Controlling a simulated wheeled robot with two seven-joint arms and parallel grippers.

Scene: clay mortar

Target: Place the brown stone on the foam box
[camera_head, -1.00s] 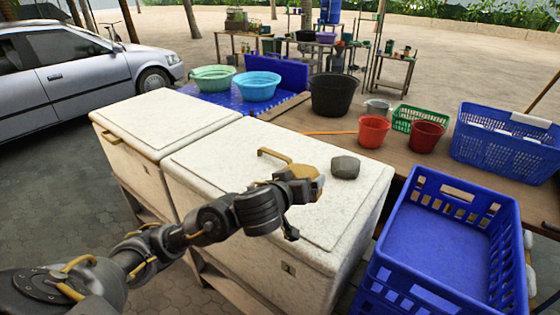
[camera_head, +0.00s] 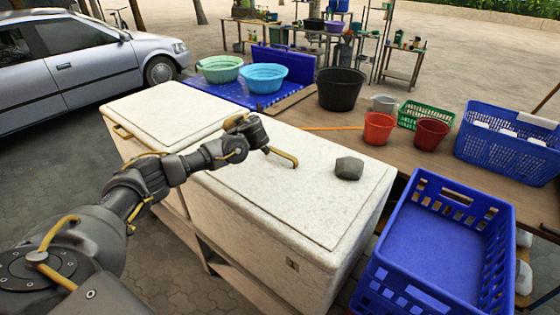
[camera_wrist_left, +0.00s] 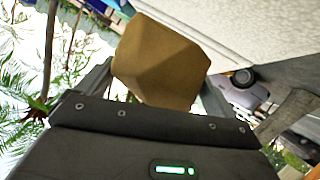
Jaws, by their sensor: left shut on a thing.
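The brown stone (camera_wrist_left: 160,62) is between the two fingers of my left gripper in the left wrist view. My left gripper (camera_head: 240,124) is shut on it. In the head view the gripper is above the white foam boxes, near the seam between them, and mostly hides the stone. The right foam box (camera_head: 270,205) is closed, with a grey stone (camera_head: 349,168) lying on its lid. The left foam box (camera_head: 165,112) is also closed, its lid bare. My right gripper is not in view.
A blue crate (camera_head: 425,262) stands right of the boxes. Behind are a black tub (camera_head: 340,90), red buckets (camera_head: 379,128) and basins (camera_head: 263,78). The front of the right lid is clear.

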